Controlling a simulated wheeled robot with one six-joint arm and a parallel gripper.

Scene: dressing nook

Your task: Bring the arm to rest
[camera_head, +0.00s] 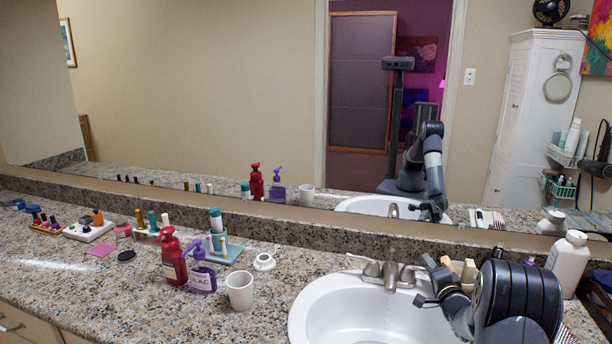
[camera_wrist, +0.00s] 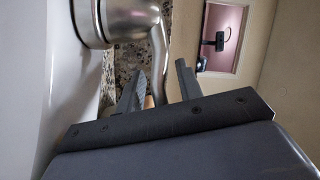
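My gripper (camera_head: 427,281) is over the right side of the white sink basin (camera_head: 302,322), close to the metal faucet (camera_head: 391,271). Its two dark fingers stand apart, and I see nothing held between them. In the wrist view the gripper (camera_wrist: 161,76) also shows its fingers spread, with the faucet (camera_wrist: 118,20) near at the upper left and the white basin (camera_wrist: 45,70) along the left. My arm is bent at the lower right of the head view and hides part of the sink and counter.
A white bottle (camera_head: 568,262) stands right beside my arm. Small tan items (camera_head: 468,270) sit behind the gripper. A white cup (camera_head: 239,290), purple pump bottle (camera_head: 201,270) and red pump bottle (camera_head: 171,258) stand left of the sink. The mirror (camera_head: 220,100) rises behind the counter.

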